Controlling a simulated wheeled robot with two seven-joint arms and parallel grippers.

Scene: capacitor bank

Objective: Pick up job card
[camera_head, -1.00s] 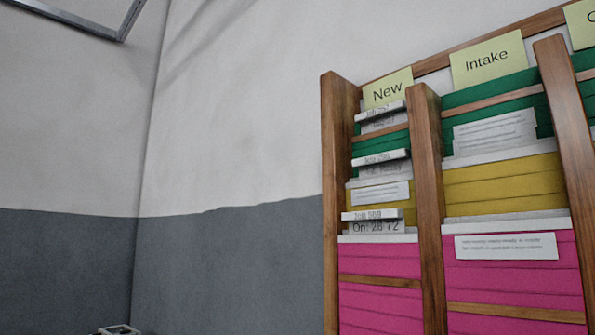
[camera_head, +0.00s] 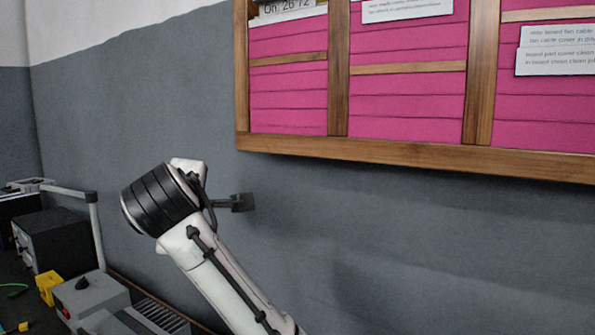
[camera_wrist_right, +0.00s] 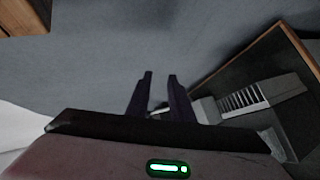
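The job card rack (camera_head: 340,150) hangs on the wall at the upper right of the head view. At the top of its left column, the lower edge of a white card (camera_head: 287,9) with large print shows; the rest is cut off. My right gripper (camera_head: 245,202) is below the rack, in front of the grey wall, apart from the cards. In the right wrist view its two fingers (camera_wrist_right: 160,76) stand apart with nothing between them. My left gripper is not in view.
White cards (camera_head: 405,9) (camera_head: 555,50) with small print sit in the other columns over pink sleeves. At the lower left is a bench with a dark box (camera_head: 52,238), a grey device (camera_head: 88,296) and a yellow block (camera_head: 47,285). The wall below the rack is clear.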

